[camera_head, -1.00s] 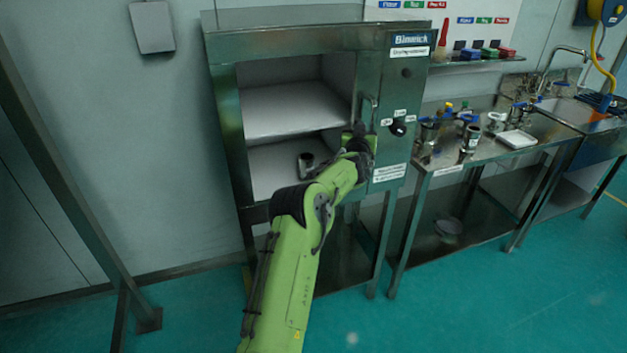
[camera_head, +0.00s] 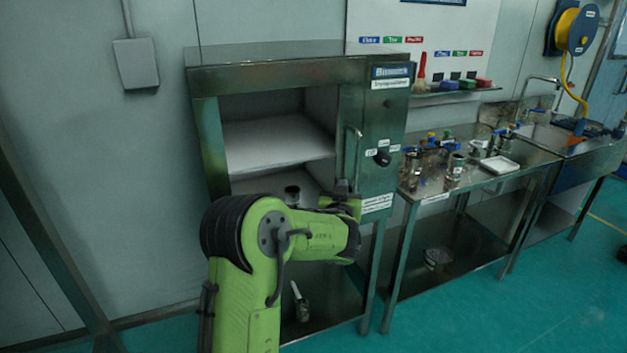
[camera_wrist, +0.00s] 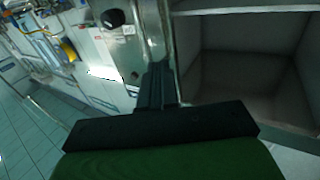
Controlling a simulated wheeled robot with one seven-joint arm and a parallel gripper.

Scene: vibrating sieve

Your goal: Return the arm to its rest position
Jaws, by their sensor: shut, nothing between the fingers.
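My green arm is folded, with its elbow in front of the cabinet's lower left. My gripper (camera_head: 345,190) is small and dark in the head view, in front of the cabinet's lower right edge below the black knob. In the wrist view my gripper (camera_wrist: 157,80) shows its dark fingers together, with nothing held. The steel cabinet (camera_head: 270,75) stands open in front of me. It also shows close behind the fingers in the wrist view (camera_wrist: 240,11).
A steel table (camera_head: 480,188) with several vessels and a white tray (camera_head: 499,165) stands to the right. A pale tool (camera_head: 300,302) lies below the cabinet. Green floor is open at the right.

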